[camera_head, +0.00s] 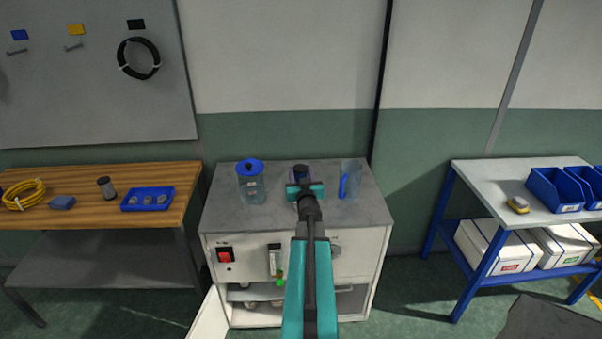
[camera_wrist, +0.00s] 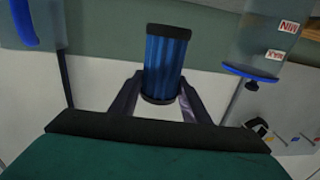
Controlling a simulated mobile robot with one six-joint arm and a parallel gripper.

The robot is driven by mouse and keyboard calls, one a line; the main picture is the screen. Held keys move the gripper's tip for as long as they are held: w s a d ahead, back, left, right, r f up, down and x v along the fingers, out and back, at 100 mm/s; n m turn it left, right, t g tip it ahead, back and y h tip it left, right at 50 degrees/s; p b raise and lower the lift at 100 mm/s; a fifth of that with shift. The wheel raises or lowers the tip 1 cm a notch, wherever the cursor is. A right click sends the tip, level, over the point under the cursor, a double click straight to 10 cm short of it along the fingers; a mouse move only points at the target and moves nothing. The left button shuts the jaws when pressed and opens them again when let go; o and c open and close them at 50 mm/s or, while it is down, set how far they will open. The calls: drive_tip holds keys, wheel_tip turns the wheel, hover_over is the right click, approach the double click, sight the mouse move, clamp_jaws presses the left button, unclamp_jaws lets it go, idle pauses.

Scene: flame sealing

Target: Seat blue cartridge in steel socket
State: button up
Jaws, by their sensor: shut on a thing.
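The blue cartridge (camera_wrist: 165,65) is a ribbed blue cylinder with black end caps, held between the two fingers of my gripper (camera_wrist: 160,98) in the wrist view. The fingers are shut on it near one cap. In the head view my gripper (camera_head: 302,184) is over the middle of the grey cabinet top (camera_head: 230,218), and only a dark end of the cartridge (camera_head: 300,169) shows beyond it. I cannot make out the steel socket in either view; my arm hides part of the cabinet.
A clear jar with a blue lid (camera_head: 250,183) stands left of my gripper. A clear jug with a blue handle (camera_head: 350,179) stands close on the right. The cabinet front has a red switch (camera_head: 225,255) and an open lower door (camera_head: 208,317). Tables flank both sides.

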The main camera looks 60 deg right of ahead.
drive_tip(key=shift+f+b, duration=2.2)
drive_tip(key=shift+f, duration=0.55)
drive_tip(key=shift+s+f+b, duration=0.15)
drive_tip(key=shift+f+b, duration=1.45)
drive_tip(key=shift+f, duration=0.35)
idle(2.4)
drive_tip(key=o, duration=1.2)
drive_tip(key=shift+c, duration=0.2)
drive_tip(key=shift+r, duration=0.15)
